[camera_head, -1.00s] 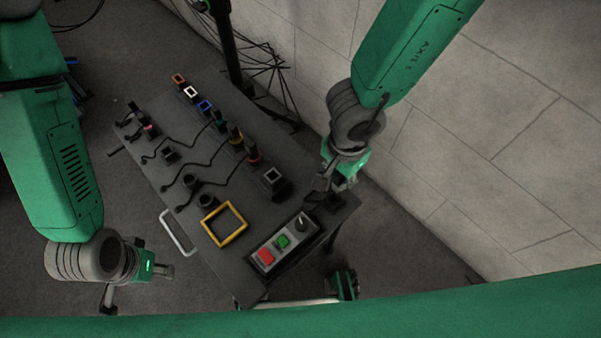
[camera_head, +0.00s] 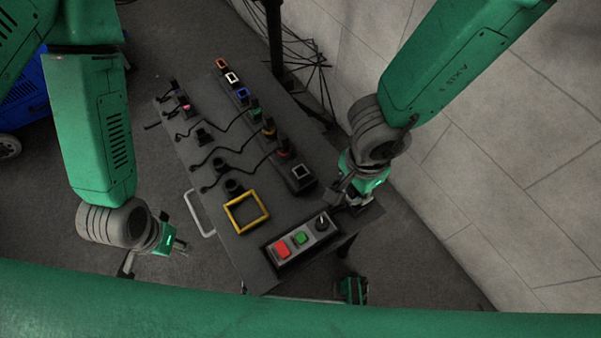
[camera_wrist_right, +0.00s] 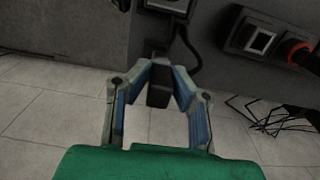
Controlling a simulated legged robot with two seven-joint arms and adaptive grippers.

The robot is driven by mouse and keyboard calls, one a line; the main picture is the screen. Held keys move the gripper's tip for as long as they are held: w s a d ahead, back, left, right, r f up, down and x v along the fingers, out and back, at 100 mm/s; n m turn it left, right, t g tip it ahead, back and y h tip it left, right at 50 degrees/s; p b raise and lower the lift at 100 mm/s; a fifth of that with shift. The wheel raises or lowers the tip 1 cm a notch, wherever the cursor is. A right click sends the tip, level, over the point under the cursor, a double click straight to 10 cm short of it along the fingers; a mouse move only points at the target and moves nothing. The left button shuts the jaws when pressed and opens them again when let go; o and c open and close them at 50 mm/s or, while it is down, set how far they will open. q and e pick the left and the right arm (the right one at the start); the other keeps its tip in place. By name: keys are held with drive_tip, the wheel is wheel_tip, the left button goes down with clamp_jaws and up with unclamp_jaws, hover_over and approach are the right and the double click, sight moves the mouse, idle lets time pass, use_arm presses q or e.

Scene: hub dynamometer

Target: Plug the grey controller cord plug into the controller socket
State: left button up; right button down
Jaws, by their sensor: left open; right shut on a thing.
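My right gripper (camera_head: 346,192) is at the right edge of the dark bench, beside the control box. In the right wrist view its fingers (camera_wrist_right: 158,85) are closed on a dark plug (camera_wrist_right: 158,94), which hangs against the bench side. A dark cord (camera_wrist_right: 186,48) curves near it. A grey-framed socket (camera_head: 302,172) sits at the near end of the row of coloured sockets and also shows in the right wrist view (camera_wrist_right: 258,40). It is apart from the held plug and looks empty. My left gripper (camera_head: 157,262) is open and empty, left of the bench.
The control box (camera_head: 300,238) has red and green buttons and a black knob. A yellow square frame (camera_head: 246,212) lies on the bench. Several cords with plugs cross the bench top. A pale handle (camera_head: 200,215) juts from its left edge. A wall (camera_head: 500,150) stands on the right.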

drive_tip(key=shift+s+a, duration=0.75)
drive_tip(key=shift+a, duration=0.2)
drive_tip(key=shift+s+a, duration=0.7)
drive_tip(key=shift+a, duration=0.2)
drive_tip(key=shift+w+a+p, duration=0.85)
drive_tip(key=shift+w+a, duration=0.5)
drive_tip(key=shift+w, duration=0.4)
drive_tip(key=shift+w+a+p, duration=0.9)
drive_tip(key=shift+w+a, duration=0.4)
drive_tip(key=shift+w, duration=0.4)
drive_tip(key=shift+w+a+p, duration=0.85)
drive_tip(key=shift+w+a, duration=0.5)
drive_tip(key=shift+w, duration=0.4)
